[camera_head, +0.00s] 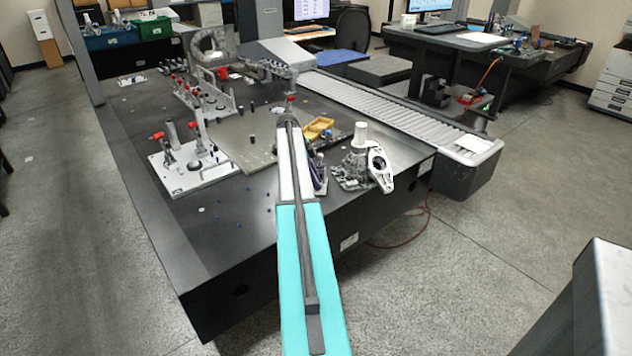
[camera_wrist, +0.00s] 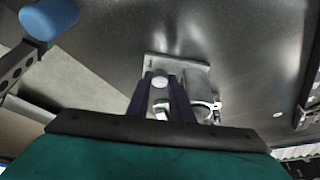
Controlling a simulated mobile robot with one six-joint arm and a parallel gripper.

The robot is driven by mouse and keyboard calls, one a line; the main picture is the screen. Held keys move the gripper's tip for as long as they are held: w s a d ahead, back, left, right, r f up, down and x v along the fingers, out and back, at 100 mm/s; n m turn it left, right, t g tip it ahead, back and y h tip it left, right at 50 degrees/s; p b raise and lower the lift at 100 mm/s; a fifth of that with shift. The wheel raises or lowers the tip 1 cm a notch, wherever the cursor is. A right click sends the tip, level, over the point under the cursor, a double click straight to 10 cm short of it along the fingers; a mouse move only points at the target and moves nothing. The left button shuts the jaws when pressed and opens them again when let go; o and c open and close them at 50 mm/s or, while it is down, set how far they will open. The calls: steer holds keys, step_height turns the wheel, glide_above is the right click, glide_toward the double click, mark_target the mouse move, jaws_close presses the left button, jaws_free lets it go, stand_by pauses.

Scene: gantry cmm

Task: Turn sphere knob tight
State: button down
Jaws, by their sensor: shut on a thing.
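In the wrist view, my gripper (camera_wrist: 161,82) has its two dark purple fingers closed around a small pale, rounded metal knob (camera_wrist: 161,81), which looks like the sphere knob. The knob sits above a silver fixture with a flat plate (camera_wrist: 195,72) on the dark table. The fingers hide the knob's sides, and its thread and seating are not visible. How tight it is cannot be told. In the head view, my arm reaches over the table's front part; I cannot make out the grip there.
A blue cylinder-like part (camera_wrist: 50,18) is at the wrist view's upper left. In the head view, a white-topped fixture (camera_head: 360,160) stands right of my arm, near a yellow tray (camera_head: 318,128). A white plate with red-handled clamps (camera_head: 195,178) lies left. The table's front left is mostly clear.

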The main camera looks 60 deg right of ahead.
stand_by(0.3)
steer(key=c, duration=1.8)
jaws_free()
steer(key=shift+c, duration=0.2)
steer(key=b+v, duration=0.1)
steer(key=v, duration=1.2)
steer(key=shift+r, duration=0.4)
